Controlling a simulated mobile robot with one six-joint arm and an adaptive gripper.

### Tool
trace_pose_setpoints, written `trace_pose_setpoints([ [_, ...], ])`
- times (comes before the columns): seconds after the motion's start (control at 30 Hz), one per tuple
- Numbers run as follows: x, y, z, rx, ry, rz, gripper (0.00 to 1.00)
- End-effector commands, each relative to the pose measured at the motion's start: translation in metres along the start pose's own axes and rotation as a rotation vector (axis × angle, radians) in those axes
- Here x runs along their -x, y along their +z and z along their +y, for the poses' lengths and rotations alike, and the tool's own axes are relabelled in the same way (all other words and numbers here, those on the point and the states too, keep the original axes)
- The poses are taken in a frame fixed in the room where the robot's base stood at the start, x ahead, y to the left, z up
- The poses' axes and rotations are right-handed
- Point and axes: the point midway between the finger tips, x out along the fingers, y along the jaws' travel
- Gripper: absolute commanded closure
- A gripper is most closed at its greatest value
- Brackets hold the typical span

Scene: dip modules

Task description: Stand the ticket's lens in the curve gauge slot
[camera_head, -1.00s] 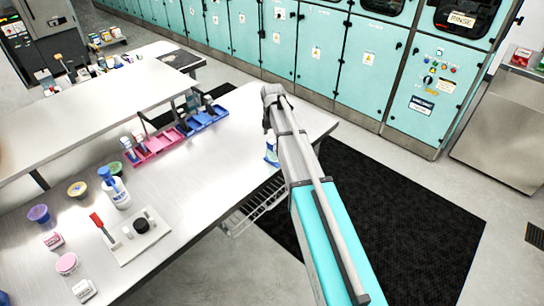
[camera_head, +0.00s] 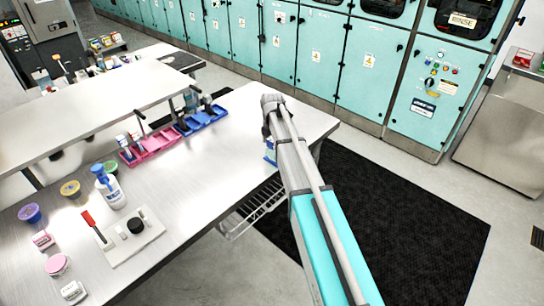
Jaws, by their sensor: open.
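No lens, ticket or labelled curve gauge slot can be made out at this size. A pale board (camera_head: 122,252) with a red-handled tool (camera_head: 92,224) and a black round knob (camera_head: 135,226) lies on the near bench; I cannot tell if it is the gauge. A pink tray (camera_head: 160,145) and a blue tray (camera_head: 203,120) stand in a row along the back of the bench, with small items in them. My arm reaches over the bench's right end, and my gripper is not visible. A small blue-and-white item shows beside the arm (camera_head: 269,153), partly hidden.
The steel bench (camera_head: 195,185) has clear room between the trays and its front edge. A wire rack (camera_head: 255,208) hangs below the edge. Turquoise cabinets (camera_head: 370,70) stand behind.

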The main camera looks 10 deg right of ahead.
Motion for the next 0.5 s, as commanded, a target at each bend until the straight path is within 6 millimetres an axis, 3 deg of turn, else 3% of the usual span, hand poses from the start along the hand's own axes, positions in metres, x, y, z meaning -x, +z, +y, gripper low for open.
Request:
trace_pose_setpoints([
  [0.43, 0.0004, 0.0, -0.0001, 0.0, 0.0, 0.0, 0.09],
  [0.5, 0.0004, 0.0, -0.0001, 0.0, 0.0, 0.0, 0.2],
])
